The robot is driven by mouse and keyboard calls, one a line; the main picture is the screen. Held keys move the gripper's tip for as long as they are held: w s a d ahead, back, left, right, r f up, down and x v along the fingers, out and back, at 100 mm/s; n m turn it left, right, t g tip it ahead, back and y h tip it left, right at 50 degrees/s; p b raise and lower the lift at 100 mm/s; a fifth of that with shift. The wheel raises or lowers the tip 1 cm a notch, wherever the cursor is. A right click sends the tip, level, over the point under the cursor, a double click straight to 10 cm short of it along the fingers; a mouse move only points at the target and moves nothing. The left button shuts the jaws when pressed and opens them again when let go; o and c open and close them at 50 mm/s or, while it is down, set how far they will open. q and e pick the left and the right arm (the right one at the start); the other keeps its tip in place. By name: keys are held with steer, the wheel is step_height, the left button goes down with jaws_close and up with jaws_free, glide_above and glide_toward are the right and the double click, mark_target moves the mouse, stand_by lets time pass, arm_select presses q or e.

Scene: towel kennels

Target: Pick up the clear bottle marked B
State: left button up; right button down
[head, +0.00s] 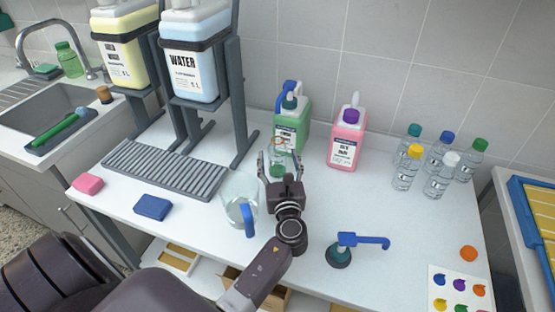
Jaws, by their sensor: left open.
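Several small clear bottles stand upright at the right of the white counter. One has a yellow cap (406,171), one a white cap (440,180), one a blue cap (438,153); others have teal (409,144) and green (473,162) caps. Their labels are too small to read, so I cannot tell which is marked B. My left gripper (278,166) is open in front of the green jug (294,130), well left of these bottles. A small greenish thing shows between its fingers; I cannot tell what it is. My right gripper is not in view.
A pink jug (345,140) stands between my left gripper and the bottles. A clear pitcher (237,202) is close at the gripper's left. A blue-handled pump (340,250) and a colour-dot card (458,290) are nearer. The counter's middle right is clear.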

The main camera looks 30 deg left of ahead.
arm_select(q)
steer(key=shift+x, duration=0.95)
steer(key=shift+s, duration=0.1)
steer(key=c, duration=1.3)
steer(key=shift+o, duration=0.2)
steer(key=shift+r, duration=0.15)
steer(key=shift+c, duration=0.2)
